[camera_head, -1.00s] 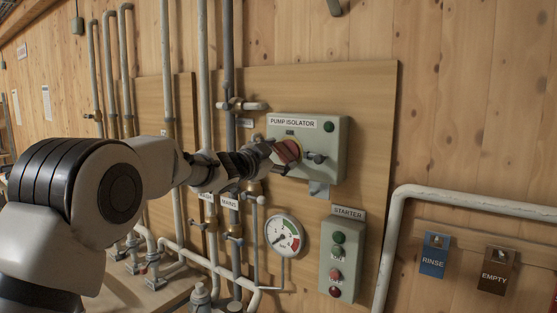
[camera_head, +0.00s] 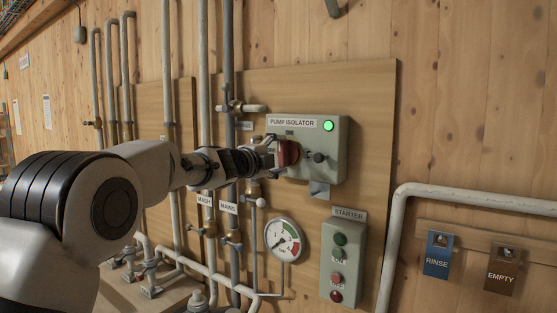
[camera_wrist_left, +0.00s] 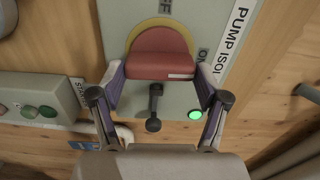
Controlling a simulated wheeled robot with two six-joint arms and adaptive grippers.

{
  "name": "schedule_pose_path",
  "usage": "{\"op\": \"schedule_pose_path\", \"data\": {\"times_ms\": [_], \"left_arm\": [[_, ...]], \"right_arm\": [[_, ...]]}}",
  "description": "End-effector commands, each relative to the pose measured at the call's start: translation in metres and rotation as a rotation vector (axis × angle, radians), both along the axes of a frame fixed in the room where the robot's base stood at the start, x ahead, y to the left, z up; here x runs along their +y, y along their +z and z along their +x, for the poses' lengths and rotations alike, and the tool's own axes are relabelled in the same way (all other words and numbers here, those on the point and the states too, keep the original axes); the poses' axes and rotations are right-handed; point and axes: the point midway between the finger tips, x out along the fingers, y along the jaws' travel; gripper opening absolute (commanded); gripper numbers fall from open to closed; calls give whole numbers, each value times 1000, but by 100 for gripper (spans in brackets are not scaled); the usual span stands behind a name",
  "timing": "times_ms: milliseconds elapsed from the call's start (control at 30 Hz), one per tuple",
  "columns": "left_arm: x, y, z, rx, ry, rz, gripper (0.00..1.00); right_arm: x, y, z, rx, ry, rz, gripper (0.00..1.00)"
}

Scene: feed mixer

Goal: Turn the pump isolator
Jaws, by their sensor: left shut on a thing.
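The pump isolator is a grey-green box (camera_head: 333,160) on a wooden board, with a red rotary handle (camera_head: 289,153) on its front. Its green lamp (camera_head: 328,126) is lit. My left gripper (camera_head: 272,153) reaches in from the left and is shut on the red handle. In the left wrist view the red handle (camera_wrist_left: 160,58) sits between the two fingers of my left gripper (camera_wrist_left: 160,78), over a yellow plate. The lit lamp (camera_wrist_left: 195,115) shows there too. The handle's far side is hidden in the head view. My right gripper is not in view.
A small black lever (camera_head: 318,157) sticks out beside the handle. Below are the starter box (camera_head: 337,262) and a round gauge (camera_head: 283,240). Vertical pipes (camera_head: 204,80) stand close to my left arm. Rinse (camera_head: 437,256) and empty (camera_head: 501,270) tags hang at right.

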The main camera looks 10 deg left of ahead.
Motion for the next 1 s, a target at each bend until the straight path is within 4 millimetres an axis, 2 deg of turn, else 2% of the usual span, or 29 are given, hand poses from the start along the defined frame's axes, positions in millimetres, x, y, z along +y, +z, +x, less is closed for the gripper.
{"op": "schedule_pose_path", "data": {"times_ms": [233, 667, 700, 767, 1000], "left_arm": [[0, 0, 0, -25, 1, 60, 40], [0, 0, 0, -29, 0, 71, 40], [0, 0, 0, -29, 0, 71, 82], [0, 0, 0, -29, 0, 71, 100], [0, 0, 0, -28, 0, 69, 100]], "right_arm": [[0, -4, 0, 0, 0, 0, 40], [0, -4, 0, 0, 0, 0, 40], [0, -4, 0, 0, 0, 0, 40], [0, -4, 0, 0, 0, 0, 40], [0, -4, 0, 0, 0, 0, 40]]}}
